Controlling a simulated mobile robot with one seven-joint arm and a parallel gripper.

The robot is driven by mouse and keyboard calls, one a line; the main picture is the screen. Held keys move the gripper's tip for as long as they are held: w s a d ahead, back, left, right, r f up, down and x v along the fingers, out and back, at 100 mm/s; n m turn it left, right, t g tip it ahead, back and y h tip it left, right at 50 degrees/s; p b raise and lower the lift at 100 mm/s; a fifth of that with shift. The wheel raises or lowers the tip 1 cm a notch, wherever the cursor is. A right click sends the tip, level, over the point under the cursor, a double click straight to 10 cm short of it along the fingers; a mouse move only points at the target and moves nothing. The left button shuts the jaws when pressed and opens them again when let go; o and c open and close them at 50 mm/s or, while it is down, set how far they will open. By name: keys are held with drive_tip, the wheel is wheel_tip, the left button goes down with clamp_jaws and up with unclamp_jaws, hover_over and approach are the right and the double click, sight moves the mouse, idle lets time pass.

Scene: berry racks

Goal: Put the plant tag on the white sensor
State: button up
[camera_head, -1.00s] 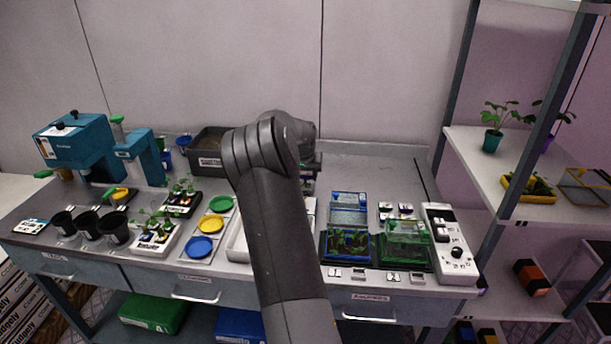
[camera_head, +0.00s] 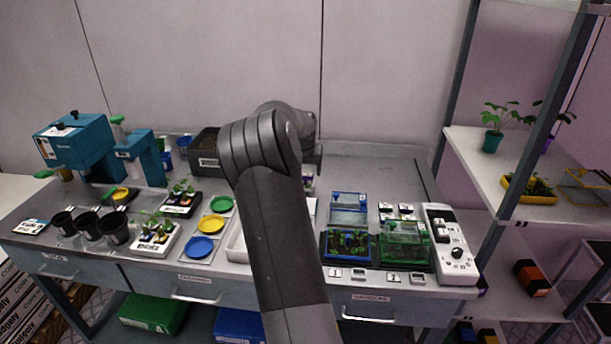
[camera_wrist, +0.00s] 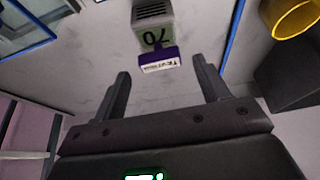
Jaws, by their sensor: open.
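In the wrist view a purple tag with a white lettered label (camera_wrist: 159,61) lies at the near edge of the white sensor (camera_wrist: 152,22), a pale box with a slotted vent and a display reading 70. The tag overlaps or touches the sensor's edge; I cannot tell which. My gripper (camera_wrist: 162,76) is open, with its fingers on either side of the tag and apart from it. In the head view my arm hides the gripper, and only a small purple and white bit shows beside the arm.
A blue-edged tray (camera_head: 347,246) and a green-edged tray (camera_head: 404,252) stand right of my arm, beside a white control box (camera_head: 450,245). Coloured discs, black pots and seedlings are to the left. A yellow cup (camera_wrist: 291,15) and a dark block (camera_wrist: 288,78) are right in the wrist view.

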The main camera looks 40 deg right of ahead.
drive_tip(key=v, duration=0.8)
drive_tip(key=s+a+r+n+t+y, duration=0.1)
drive_tip(key=s+a+r, duration=0.25)
drive_tip(key=a, duration=0.45)
drive_tip(key=s+a+r+n+y, duration=0.1)
drive_tip(key=s+a+r+n, duration=0.15)
drive_tip(key=s+a, duration=0.4)
drive_tip(key=s+a+r+t+y, duration=0.1)
drive_tip(key=s+a+r, duration=0.2)
drive_tip(key=a, duration=0.6)
drive_tip(key=s+a+f+n, duration=0.2)
drive_tip(key=s+a, duration=0.6)
drive_tip(key=s, duration=0.2)
drive_tip(key=s+a+f+n, duration=0.1)
drive_tip(key=s+a+n, duration=0.2)
drive_tip(key=s+a, duration=0.4)
drive_tip(key=shift+s+a+f, duration=0.35)
drive_tip(key=shift+s+f, duration=0.05)
drive_tip(key=shift+s, duration=1)
drive_tip(key=shift+n, duration=0.25)
